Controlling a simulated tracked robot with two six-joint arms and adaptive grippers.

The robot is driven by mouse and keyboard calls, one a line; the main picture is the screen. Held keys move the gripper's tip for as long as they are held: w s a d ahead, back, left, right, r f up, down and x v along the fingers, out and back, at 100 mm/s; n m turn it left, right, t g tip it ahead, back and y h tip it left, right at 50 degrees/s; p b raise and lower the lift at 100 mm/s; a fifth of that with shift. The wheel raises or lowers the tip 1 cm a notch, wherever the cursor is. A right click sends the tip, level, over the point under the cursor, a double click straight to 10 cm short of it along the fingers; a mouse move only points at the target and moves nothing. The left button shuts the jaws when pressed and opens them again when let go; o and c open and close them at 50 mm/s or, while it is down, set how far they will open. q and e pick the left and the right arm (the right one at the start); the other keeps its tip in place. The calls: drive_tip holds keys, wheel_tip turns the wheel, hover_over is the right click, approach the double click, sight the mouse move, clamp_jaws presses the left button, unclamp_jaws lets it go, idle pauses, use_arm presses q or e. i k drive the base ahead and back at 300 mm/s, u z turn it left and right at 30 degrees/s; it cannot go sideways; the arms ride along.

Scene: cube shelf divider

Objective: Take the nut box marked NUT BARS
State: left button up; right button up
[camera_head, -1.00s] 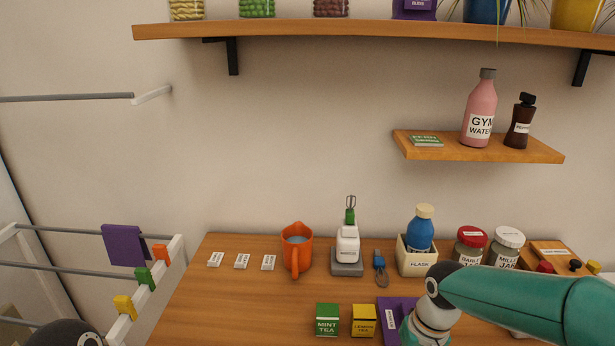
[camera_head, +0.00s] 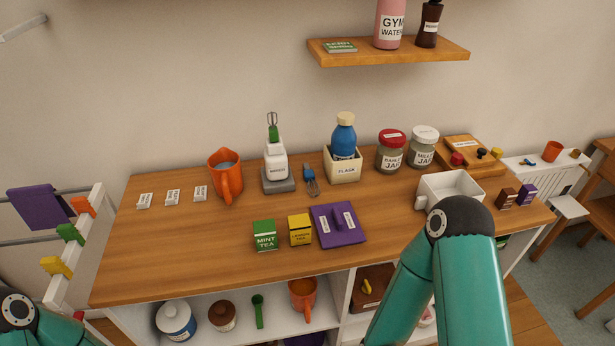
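I cannot make out a box lettered NUT BARS. A small brown box (camera_head: 507,198) and a small purple box (camera_head: 526,194) stand side by side at the right end of the wooden counter (camera_head: 200,255); their labels are too small to read. My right arm rises from the bottom in front of the counter's right part, bent at a dark joint; its gripper is not in view. It hides part of the counter edge and the shelf compartments below. Only a joint of my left arm shows at the lower left; its gripper is not in view.
A mint tea box (camera_head: 264,236), a lemon tea box (camera_head: 300,230) and a purple board (camera_head: 338,226) lie near the front edge. Open cubbies below hold a white jar (camera_head: 176,320).

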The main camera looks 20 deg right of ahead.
sight(506, 197)
drive_tip(key=u, duration=1.3)
drive_tip(key=i, duration=0.15)
drive_tip(key=z, duration=2.85)
drive_tip(key=k, duration=0.8)
drive_tip(key=z, duration=0.25)
drive_tip(key=i, duration=0.8)
drive_tip(key=u, duration=0.05)
